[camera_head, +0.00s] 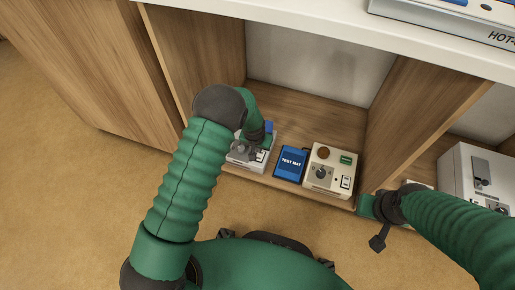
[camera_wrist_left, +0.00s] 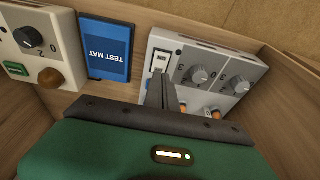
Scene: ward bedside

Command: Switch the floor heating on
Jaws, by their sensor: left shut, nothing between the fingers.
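No floor heating label is readable. My right gripper (camera_head: 378,240) is at the lower right, its jaws unclear.
A blue TEST MAT card (camera_head: 291,163) lies between the grey box and a cream box (camera_head: 330,171) with a dial, brown knob and green label. A white metal box (camera_head: 479,177) stands in the right compartment. Wooden dividers (camera_head: 420,105) and a white top (camera_head: 330,30) bound the shelf.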

